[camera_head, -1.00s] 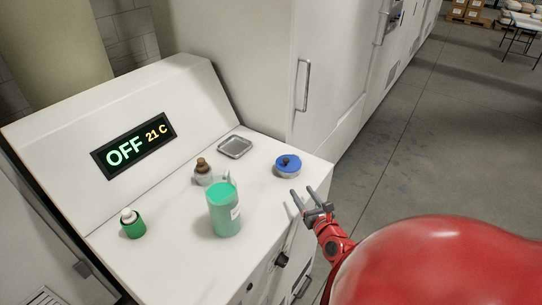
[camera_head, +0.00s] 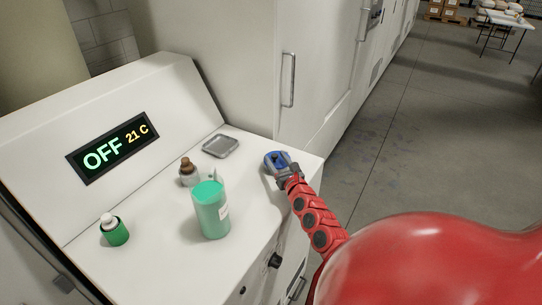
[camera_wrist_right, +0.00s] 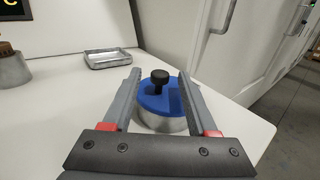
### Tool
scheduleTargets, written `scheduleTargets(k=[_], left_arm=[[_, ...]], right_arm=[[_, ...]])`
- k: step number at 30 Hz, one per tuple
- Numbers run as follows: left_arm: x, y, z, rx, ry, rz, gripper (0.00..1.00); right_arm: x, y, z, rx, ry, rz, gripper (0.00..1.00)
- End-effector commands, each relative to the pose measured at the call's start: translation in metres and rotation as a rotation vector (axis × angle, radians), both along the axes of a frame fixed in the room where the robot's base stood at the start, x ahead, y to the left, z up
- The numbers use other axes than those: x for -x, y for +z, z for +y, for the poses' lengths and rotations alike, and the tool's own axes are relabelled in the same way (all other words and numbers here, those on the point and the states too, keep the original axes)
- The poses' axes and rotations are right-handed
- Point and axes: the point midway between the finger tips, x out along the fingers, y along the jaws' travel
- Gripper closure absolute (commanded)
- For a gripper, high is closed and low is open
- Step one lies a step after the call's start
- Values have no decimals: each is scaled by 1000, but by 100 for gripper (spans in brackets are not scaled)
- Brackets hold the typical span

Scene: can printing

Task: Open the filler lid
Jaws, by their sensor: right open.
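The filler lid (camera_wrist_right: 160,98) is a blue disc with a black knob (camera_wrist_right: 159,77), sitting on a short metal filler neck (camera_wrist_right: 163,122) in the right wrist view. It also shows in the head view (camera_head: 272,158), partly covered by my gripper. My right gripper (camera_head: 279,162) is at the lid, over the right end of the white worktop. Its open fingers (camera_wrist_right: 158,78) lie on either side of the lid and knob, with gaps to the knob. My left gripper is in neither view.
A green-filled jar (camera_head: 210,212), a brown-capped bottle (camera_head: 188,174) and a small green bottle (camera_head: 114,232) stand on the worktop (camera_head: 160,228) to the left. A metal tray (camera_head: 220,146) lies behind. A display (camera_head: 114,148) reads OFF 21 C. Tall cabinets stand behind.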

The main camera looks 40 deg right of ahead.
Motion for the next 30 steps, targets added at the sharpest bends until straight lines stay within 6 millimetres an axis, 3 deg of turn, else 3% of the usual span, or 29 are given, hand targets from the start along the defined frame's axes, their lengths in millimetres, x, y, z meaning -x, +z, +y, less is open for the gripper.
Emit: scheduleTargets(k=[12,24,30], left_arm=[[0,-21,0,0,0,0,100],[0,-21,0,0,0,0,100],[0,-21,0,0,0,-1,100]], right_arm=[[-42,1,-17,-2,-2,-4,41],[-47,0,-17,1,2,0,41],[-47,1,-17,1,1,0,76]])
